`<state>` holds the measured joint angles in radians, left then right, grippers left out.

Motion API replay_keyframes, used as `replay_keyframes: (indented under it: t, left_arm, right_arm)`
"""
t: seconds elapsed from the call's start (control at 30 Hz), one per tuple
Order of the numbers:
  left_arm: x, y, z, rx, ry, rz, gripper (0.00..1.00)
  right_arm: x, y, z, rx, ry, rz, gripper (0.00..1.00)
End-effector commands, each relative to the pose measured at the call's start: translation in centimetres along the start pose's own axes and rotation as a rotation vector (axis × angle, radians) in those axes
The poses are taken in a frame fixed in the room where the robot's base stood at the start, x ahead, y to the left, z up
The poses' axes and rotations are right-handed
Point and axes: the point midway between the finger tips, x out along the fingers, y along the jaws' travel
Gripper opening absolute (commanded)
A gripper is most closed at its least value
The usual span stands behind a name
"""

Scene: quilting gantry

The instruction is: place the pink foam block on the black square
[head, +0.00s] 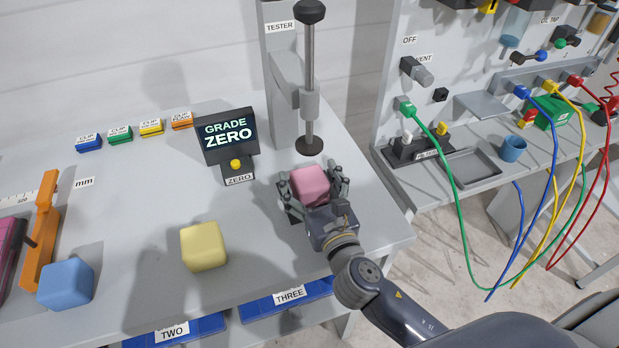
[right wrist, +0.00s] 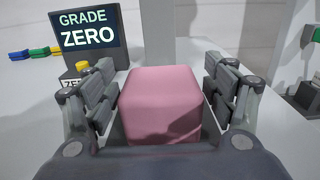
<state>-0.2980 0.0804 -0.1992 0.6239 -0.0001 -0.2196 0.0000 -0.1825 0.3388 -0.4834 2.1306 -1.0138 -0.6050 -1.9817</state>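The pink foam block (head: 310,184) is under the tester's round foot, at the right part of the bench. A dark edge of the black square (head: 287,214) shows below and left of it; the block and my gripper hide most of the square. The block appears to sit on it, though its underside is hidden. My right gripper (head: 314,188) has its fingers on both sides of the block. In the right wrist view the block (right wrist: 162,105) stands between the spread fingers, with narrow gaps at its sides. My left gripper is not in view.
The tester's column (head: 310,60) rises just behind the block. The "GRADE ZERO" display (head: 228,135) stands to the left. A yellow block (head: 203,246) and a blue block (head: 66,285) lie further left. Blue bins (head: 287,299) sit below the front edge.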

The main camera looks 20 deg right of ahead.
Motion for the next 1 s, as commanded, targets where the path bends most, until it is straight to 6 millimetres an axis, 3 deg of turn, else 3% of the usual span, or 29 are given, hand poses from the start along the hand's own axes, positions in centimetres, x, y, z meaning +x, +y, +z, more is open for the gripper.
replay_keyframes:
  t: [0.33,0.8,1.0]
  left_arm:
    - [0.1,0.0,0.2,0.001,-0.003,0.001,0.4]
    - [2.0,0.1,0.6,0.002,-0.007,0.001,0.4]
    - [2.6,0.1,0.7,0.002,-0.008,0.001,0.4]
  right_arm:
    - [-0.8,0.0,0.1,-0.001,0.003,0.001,0.78]
    - [-8.8,0.0,-0.1,0.001,0.004,0.001,0.78]
    - [-11.1,0.0,0.1,0.0,0.001,0.001,0.78]
